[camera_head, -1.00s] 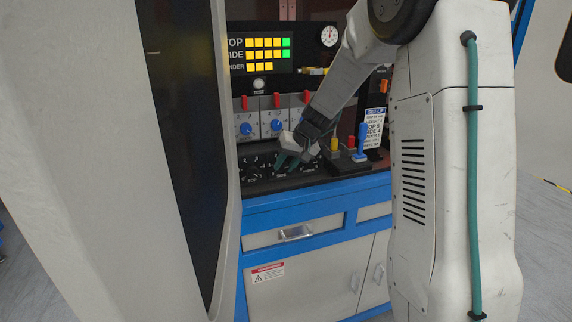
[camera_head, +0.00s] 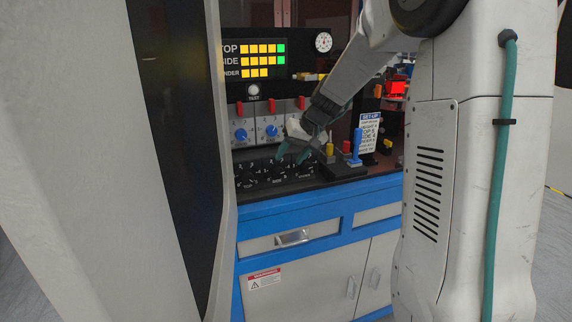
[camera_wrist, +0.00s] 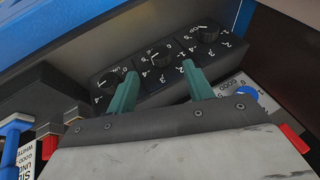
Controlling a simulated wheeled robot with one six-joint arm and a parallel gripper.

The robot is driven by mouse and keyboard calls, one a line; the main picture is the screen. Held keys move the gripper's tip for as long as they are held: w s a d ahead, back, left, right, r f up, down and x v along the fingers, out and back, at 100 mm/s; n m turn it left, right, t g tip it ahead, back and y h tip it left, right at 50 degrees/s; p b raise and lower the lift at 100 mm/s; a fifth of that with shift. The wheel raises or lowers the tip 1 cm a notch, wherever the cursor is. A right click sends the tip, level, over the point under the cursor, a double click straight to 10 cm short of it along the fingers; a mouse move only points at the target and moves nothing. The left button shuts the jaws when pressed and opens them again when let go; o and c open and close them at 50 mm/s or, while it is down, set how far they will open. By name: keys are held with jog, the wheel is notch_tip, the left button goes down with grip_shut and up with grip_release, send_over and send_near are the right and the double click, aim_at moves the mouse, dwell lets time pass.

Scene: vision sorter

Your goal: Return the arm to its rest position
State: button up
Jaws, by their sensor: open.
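My gripper (camera_head: 293,152) is in front of the control panel, over the row of black dials (camera_head: 262,177). It is open and empty, its two green fingers apart. In the wrist view the gripper fingers (camera_wrist: 160,88) point at a row of black rotary dials (camera_wrist: 160,57) with white numbers, and a gap shows between fingertips and dials. My arm reaches down to the panel from the upper right in the head view.
A lit display (camera_head: 253,60) with yellow and green squares stands above blue knobs (camera_head: 271,131) with red switches. Yellow, red and blue levers (camera_head: 357,145) rise from a black block right of my gripper. A set-up card (camera_head: 369,132) stands behind. A blue and grey cabinet (camera_head: 300,240) is below.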

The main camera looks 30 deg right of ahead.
jog(key=shift+s+d+r, duration=0.15)
jog(key=shift+s+r, duration=0.1)
jog(key=shift+r, duration=0.2)
jog(key=shift+m+g, duration=0.4)
jog(key=shift+g, duration=0.5)
jog(key=s, duration=0.1)
jog(key=s+a+f, duration=0.1)
jog(key=s, duration=0.1)
jog(key=s+a+f, duration=0.1)
jog(key=shift+s+f, duration=0.1)
jog(key=shift+s, duration=0.3)
jog(key=s+a+r+n+h, duration=0.1)
jog(key=s+a, duration=0.3)
jog(key=s, duration=0.6)
jog(key=s+a+r+n+g+h, duration=0.1)
jog(key=s+a, duration=0.4)
jog(key=s, duration=0.5)
jog(key=s+a+r+n+g+h, duration=0.1)
jog(key=s+a, duration=0.3)
jog(key=s, duration=0.6)
jog(key=shift+s+a+r+n, duration=0.35)
jog(key=shift+r+n, duration=0.15)
jog(key=shift+r, duration=0.3)
